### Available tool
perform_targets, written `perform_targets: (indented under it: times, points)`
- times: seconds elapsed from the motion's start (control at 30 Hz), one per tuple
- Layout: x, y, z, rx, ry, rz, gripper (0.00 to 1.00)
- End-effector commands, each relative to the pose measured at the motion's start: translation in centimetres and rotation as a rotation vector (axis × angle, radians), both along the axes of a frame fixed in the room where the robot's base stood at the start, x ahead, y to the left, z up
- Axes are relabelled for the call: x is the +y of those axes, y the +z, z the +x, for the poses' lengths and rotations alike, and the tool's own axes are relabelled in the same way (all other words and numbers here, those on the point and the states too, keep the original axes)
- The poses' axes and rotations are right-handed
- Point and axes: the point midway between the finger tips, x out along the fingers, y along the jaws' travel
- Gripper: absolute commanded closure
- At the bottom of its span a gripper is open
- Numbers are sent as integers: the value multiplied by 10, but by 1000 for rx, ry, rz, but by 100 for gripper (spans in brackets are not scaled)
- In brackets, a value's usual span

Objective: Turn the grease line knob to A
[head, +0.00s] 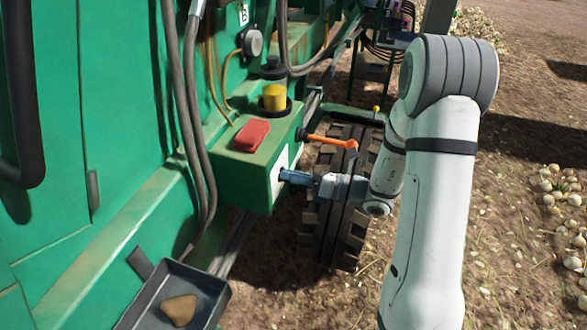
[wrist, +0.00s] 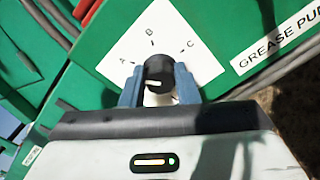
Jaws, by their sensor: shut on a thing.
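The grease line knob (wrist: 159,71) is black with a short white mark on its face. It stands on a white dial plate (wrist: 128,55) lettered A, B and C from left to right in the wrist view. I cannot tell which letter the mark points to. My gripper (head: 287,176) reaches the right-hand face of the green box from the right. Its two blue-grey fingers (wrist: 160,88) are shut on the knob, one on each side. In the head view the fingers hide the knob, and only a sliver of the white plate (head: 281,163) shows.
The green box (head: 240,182) carries a red block (head: 251,135) and a yellow cap (head: 274,97). An orange lever (head: 334,141) sticks out just above my gripper. A large tyre (head: 338,220) stands behind the gripper. A black tray (head: 150,305) with a brown lump (head: 179,310) is lower left.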

Motion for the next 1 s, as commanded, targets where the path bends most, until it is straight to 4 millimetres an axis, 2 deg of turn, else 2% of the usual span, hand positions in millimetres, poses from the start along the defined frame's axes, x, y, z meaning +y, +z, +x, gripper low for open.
perform_targets:
  times: [0.3, 0.77, 0.8, 1.0]
  points:
    - [0, 1, 1, 86, -1, 32, 95]
    - [0, 0, 1, 96, -2, 36, 95]
    - [-1, 0, 1, 96, -2, 36, 70]
    - [0, 0, 1, 97, -1, 36, 54]
